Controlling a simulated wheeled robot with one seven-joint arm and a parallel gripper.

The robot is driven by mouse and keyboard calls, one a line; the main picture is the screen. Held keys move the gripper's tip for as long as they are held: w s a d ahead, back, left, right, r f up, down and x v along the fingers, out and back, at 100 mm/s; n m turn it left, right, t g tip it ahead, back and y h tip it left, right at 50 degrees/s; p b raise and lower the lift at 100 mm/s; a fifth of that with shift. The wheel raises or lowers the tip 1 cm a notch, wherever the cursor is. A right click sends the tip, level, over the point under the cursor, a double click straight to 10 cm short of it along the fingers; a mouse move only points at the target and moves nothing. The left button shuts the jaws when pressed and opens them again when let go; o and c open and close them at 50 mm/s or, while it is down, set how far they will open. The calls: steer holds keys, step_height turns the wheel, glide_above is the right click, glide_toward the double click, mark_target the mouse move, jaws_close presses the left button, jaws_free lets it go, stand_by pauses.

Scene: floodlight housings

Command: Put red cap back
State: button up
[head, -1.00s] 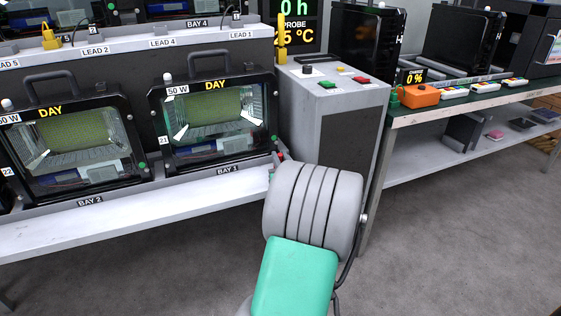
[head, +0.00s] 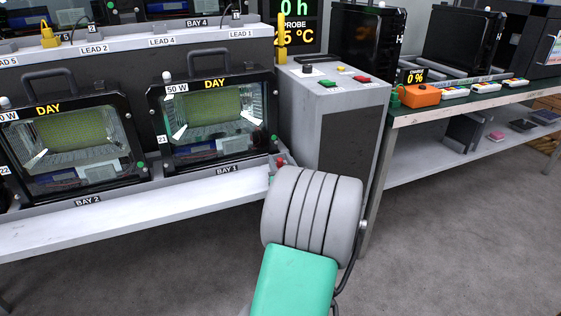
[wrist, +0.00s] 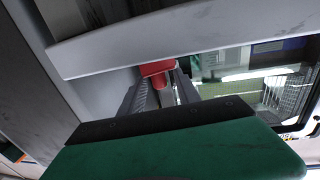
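The red cap (wrist: 157,70) shows in the wrist view between the two ridged fingers of my gripper (wrist: 161,90), which look closed on its sides. A narrower red stub faces the camera. In the head view the cap (head: 281,161) is a small red spot by the right end of the front shelf, just right of the BAY 1 floodlight (head: 214,120). My gripper is mostly hidden there behind my grey and green arm. Where the cap belongs cannot be made out.
A second floodlight (head: 72,150) stands left on the white shelf (head: 140,205). A grey cabinet (head: 345,110) with buttons stands close right of the cap. A pale ledge (wrist: 190,40) crosses near my gripper in the wrist view. An orange box (head: 420,95) lies on the right bench.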

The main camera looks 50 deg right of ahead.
steer(key=shift+r+p, duration=0.2)
steer(key=shift+p, duration=0.1)
steer(key=p+v, duration=0.1)
steer(key=v, duration=1.1)
steer(key=shift+r, duration=0.4)
steer(key=shift+a, duration=0.1)
